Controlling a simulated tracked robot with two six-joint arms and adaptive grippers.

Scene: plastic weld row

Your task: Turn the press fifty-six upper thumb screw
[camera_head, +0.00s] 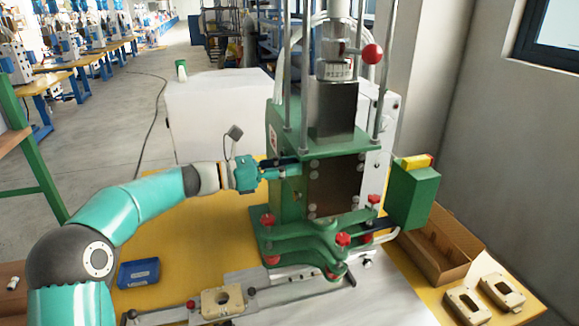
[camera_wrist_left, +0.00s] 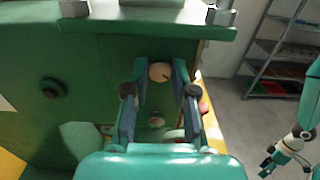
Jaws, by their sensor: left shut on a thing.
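My left gripper (camera_head: 293,163) reaches in from the left to the side of the green press (camera_head: 290,190). In the left wrist view, the left gripper (camera_wrist_left: 160,92) has its two dark fingers on either side of a pale round thumb screw (camera_wrist_left: 160,72) with a slot mark, under a green ledge. It is shut on this upper screw. A second, smaller pale screw (camera_wrist_left: 156,119) shows lower between the fingers. In the head view the fingertips and the upper screw are hard to make out.
Red-knobbed clamps (camera_head: 318,240) stand at the press's base. A blue tray (camera_head: 139,272) and a beige part (camera_head: 222,301) lie in front. A cardboard box (camera_head: 437,250) and two more beige parts are at the right. A dark round knob (camera_wrist_left: 52,88) sticks out of the green panel.

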